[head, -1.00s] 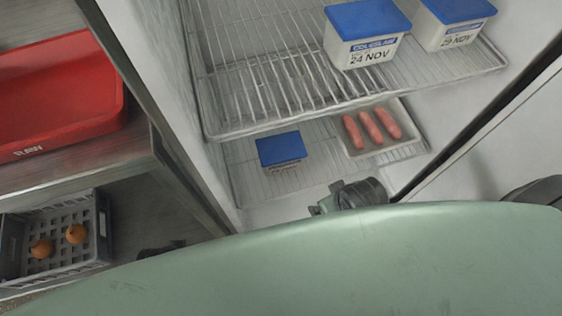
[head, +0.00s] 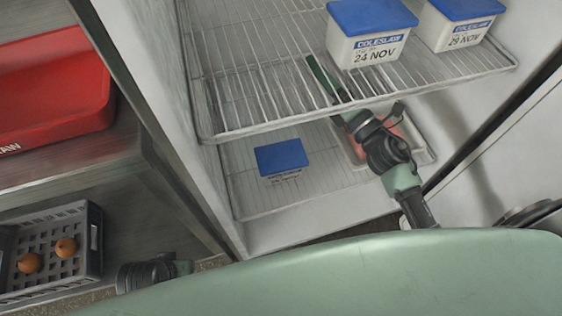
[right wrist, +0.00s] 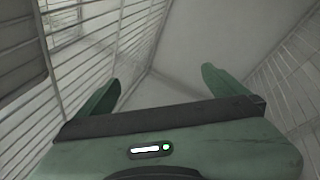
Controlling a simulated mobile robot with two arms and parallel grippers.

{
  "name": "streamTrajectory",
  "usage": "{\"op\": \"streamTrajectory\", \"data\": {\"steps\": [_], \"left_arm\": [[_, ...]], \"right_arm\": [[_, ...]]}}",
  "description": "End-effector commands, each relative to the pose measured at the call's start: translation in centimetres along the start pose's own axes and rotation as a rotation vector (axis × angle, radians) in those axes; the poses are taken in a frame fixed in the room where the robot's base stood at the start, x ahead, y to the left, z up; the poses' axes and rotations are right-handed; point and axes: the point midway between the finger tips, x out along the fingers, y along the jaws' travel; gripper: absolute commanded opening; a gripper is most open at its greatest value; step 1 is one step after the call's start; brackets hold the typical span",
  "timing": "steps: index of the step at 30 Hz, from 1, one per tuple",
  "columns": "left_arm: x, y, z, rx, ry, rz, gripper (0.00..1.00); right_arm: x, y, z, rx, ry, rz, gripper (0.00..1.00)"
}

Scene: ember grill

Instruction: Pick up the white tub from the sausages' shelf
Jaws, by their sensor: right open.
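The white tub with a blue lid (head: 282,157) sits on the lower wire shelf (head: 262,205) of the fridge, left of the sausage tray (head: 425,156). Mostly its lid shows; its label is too small to read. My right gripper (head: 338,88) reaches in at the right of the tub, over the sausages and partly behind the upper shelf's wires. In the right wrist view my right gripper (right wrist: 160,82) is open, with nothing between its fingers. The tub does not show there. My arm hides most of the sausages.
Two coleslaw tubs, one marked 24 NOV (head: 372,40) and one marked 29 NOV (head: 460,27), stand on the upper wire shelf (head: 270,110). The fridge's left wall is close to the tub. A red tray (head: 60,85) and a grey crate (head: 95,240) with two round orange-brown items are outside, left.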

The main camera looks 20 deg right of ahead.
Motion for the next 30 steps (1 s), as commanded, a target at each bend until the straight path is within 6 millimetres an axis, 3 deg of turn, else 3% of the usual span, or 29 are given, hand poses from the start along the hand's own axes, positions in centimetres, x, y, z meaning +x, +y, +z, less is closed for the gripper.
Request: {"op": "streamTrajectory", "data": {"steps": [2,5,10,15,18,30], "left_arm": [[0.0,0.0,0.0,0.0,0.0,0.0,0.36],[0.0,0.0,0.0,0.0,0.0,0.0,0.36],[0.0,0.0,0.0,0.0,0.0,0.0,0.36],[0.0,0.0,0.0,0.0,0.0,0.0,0.36],[0.1,0.0,0.0,0.0,0.0,0.0,0.36],[0.5,0.0,0.1,0.0,-0.002,0.001,0.36]], "right_arm": [[0.4,0.5,-2.4,-0.256,0.178,0.131,1.0],[-1.0,-0.2,-5.9,-0.532,0.412,0.292,1.0],[-5.9,-3.3,-9.6,-0.816,0.756,0.524,1.0],[-9.8,-5.4,-10.5,-0.911,0.951,0.665,1.0],[-10.6,-5.7,-10.9,-0.925,0.993,0.7,1.0],[-8.9,-5.2,-15.5,-0.922,0.998,0.709,1.0]]}}
